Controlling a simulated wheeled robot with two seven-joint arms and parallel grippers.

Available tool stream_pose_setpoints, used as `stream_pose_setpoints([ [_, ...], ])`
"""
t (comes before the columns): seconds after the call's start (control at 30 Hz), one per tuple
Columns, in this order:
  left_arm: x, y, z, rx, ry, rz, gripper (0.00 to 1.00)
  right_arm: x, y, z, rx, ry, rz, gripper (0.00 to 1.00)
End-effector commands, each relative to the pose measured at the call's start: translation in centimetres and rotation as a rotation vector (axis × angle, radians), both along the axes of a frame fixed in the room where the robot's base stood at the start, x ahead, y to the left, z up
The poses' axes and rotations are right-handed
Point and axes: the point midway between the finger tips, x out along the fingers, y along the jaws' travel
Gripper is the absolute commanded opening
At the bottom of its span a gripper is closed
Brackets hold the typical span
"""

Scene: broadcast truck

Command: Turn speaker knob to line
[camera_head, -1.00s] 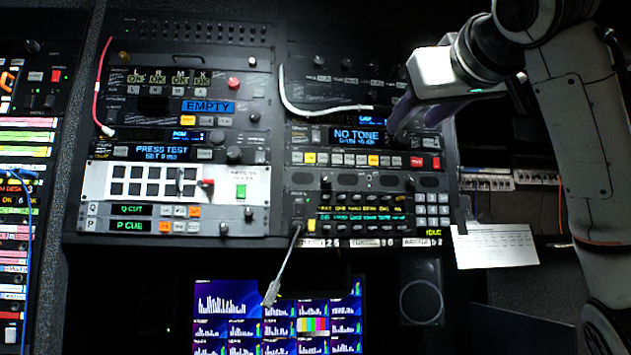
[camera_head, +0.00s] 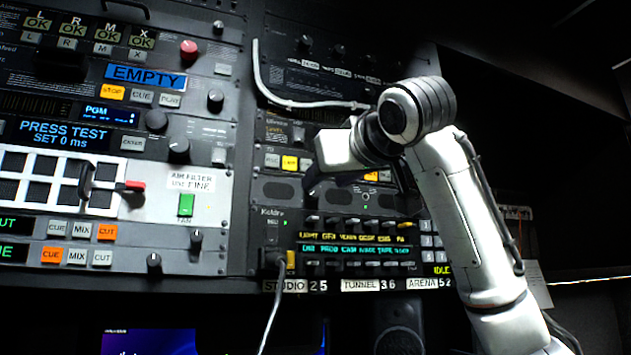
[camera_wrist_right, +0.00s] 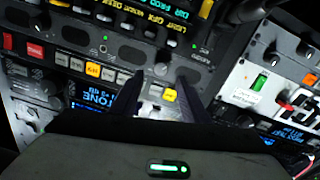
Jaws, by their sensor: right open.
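No legible label marks the speaker knob, so I cannot tell which knob it is. In the head view, dark knobs sit on the left rack, among them a large knob (camera_head: 178,149) beside the PRESS TEST display. My right gripper (camera_head: 312,184) is in front of the right rack, above the keypad panel (camera_head: 350,243), and its hand hides part of the panel behind. My left gripper is out of view.
A white cable (camera_head: 262,80) curves across the upper right rack. A grey cable (camera_head: 271,318) hangs from a plug at the keypad panel. A lever with a red tip (camera_head: 130,186) stands out from the white panel at left. A monitor (camera_head: 150,342) is below.

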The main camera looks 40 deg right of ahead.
Motion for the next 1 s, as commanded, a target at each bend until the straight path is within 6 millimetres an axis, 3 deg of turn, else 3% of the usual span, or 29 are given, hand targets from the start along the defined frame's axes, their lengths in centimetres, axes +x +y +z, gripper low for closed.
stream_pose_setpoints([
  [0.1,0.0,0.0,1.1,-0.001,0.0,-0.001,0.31,2.2,-0.6,0.2,0.001,0.005,-0.001,0.41],
  [0.3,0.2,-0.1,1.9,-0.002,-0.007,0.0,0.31,4.3,-1.2,0.1,0.002,0.003,-0.001,0.41],
  [0.67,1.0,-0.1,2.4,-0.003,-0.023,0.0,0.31,4.8,-1.3,0.0,0.0,0.0,0.0,0.41],
  [0.9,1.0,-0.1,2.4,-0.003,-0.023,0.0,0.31,4.8,-1.3,0.0,0.0,0.0,0.0,0.01],
  [1.0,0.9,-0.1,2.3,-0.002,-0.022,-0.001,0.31,4.8,-1.2,0.0,0.001,0.0,0.0,0.0],
])
